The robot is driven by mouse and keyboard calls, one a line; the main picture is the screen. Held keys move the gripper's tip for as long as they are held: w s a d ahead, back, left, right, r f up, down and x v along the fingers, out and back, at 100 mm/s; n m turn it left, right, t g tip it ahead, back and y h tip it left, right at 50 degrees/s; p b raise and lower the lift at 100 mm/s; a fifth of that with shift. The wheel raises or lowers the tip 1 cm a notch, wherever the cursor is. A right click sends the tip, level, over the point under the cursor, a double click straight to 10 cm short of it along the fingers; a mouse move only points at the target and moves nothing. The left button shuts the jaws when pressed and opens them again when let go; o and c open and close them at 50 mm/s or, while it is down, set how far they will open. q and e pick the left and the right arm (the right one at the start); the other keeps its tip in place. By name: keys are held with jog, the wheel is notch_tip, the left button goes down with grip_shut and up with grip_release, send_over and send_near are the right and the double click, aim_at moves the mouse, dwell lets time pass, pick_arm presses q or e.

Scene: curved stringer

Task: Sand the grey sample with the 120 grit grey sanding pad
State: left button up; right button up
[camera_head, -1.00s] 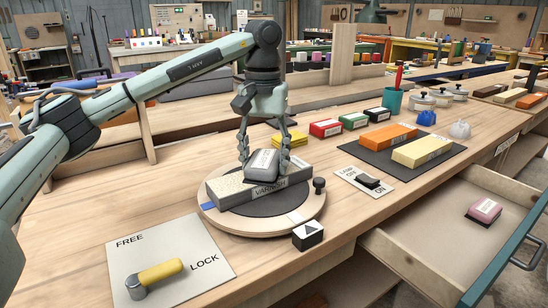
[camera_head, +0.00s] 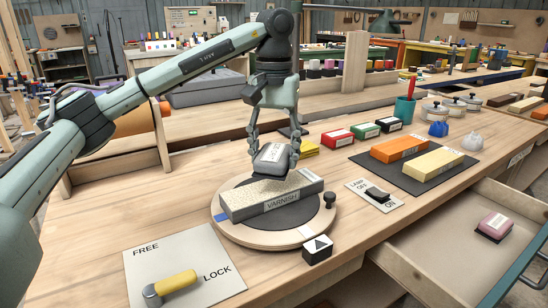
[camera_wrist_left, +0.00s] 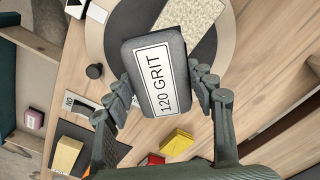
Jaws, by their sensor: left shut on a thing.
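The grey sanding pad (camera_head: 270,158) is held in my left gripper (camera_head: 273,150). Its label reads 120 GRIT in the left wrist view (camera_wrist_left: 160,82), with the fingers (camera_wrist_left: 163,90) on either side of it. The sample (camera_head: 243,204), a speckled grey block labelled VARNISH, lies on the round turntable (camera_head: 229,232). Its pale speckled top shows past the pad in the wrist view (camera_wrist_left: 192,22). The pad is over the sample's back edge and appears raised above it; the exact gap is unclear. My right gripper is out of view.
A FREE/LOCK plate with a yellow lever (camera_head: 177,283) is in front. A black-and-white block (camera_head: 317,249) and dark knob (camera_head: 329,199) adjoin the turntable. A lamp switch (camera_head: 377,196), dark mat (camera_head: 405,183) with blocks and open drawer (camera_head: 440,258) with a pink pad (camera_head: 495,226) are right.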

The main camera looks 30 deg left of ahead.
pick_arm(q)
jog(key=shift+r, duration=0.65)
jog(key=shift+r, duration=0.1)
jog(key=shift+r, duration=1.4)
jog(key=shift+f, duration=0.1)
